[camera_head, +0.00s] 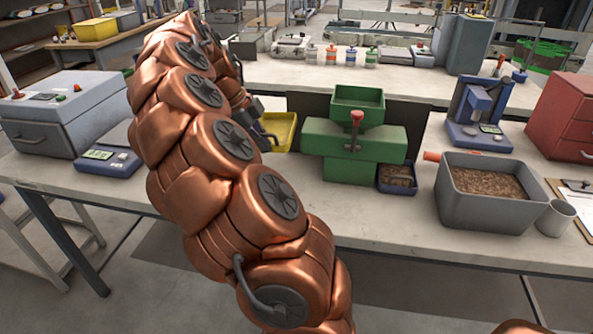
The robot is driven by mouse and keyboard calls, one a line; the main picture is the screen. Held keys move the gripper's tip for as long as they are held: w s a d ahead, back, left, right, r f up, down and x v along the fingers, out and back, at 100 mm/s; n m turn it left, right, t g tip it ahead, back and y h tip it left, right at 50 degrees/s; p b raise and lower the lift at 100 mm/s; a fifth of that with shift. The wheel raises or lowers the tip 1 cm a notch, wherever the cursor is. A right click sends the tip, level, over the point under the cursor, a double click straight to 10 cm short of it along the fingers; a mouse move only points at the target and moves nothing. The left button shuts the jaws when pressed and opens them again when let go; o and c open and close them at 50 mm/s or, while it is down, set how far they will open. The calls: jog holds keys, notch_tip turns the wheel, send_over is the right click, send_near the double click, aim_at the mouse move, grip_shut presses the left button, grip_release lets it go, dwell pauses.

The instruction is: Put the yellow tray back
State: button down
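The yellow tray (284,132) is on the bench, left of the green machine (353,145). Its left part is hidden behind my copper arm. My gripper (266,136) is dark and small in view, at the tray's left side, mostly behind the arm. I cannot tell whether its fingers touch the tray, or whether they are open or shut.
A blue scale (108,160) and a grey box machine (62,112) stand left. Right of the green machine are a small dark tray of pellets (397,178), a grey pellet bin (487,208), a cup (556,218) and a red cabinet (563,115). The front bench strip is mostly clear.

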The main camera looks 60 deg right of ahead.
notch_tip(320, 180, down, 9)
jog(key=shift+a+r+p, duration=0.1)
jog(key=shift+r+p, duration=0.05)
jog(key=shift+p, duration=0.2)
jog(key=shift+s+d+f+p, duration=0.15)
jog(key=shift+s+d+f, duration=0.05)
jog(key=shift+s+d, duration=0.4)
jog(key=shift+s+d+f+p, duration=0.15)
jog(key=shift+s+d, duration=0.45)
jog(key=s+d, duration=0.1)
jog(key=s+d+p, duration=0.1)
jog(key=s+d, duration=0.1)
jog(key=shift+s+d, duration=0.2)
jog(key=shift+d, duration=0.05)
jog(key=shift+f, duration=0.45)
jog(key=shift+f, duration=0.1)
jog(key=c, duration=1.3)
grip_release()
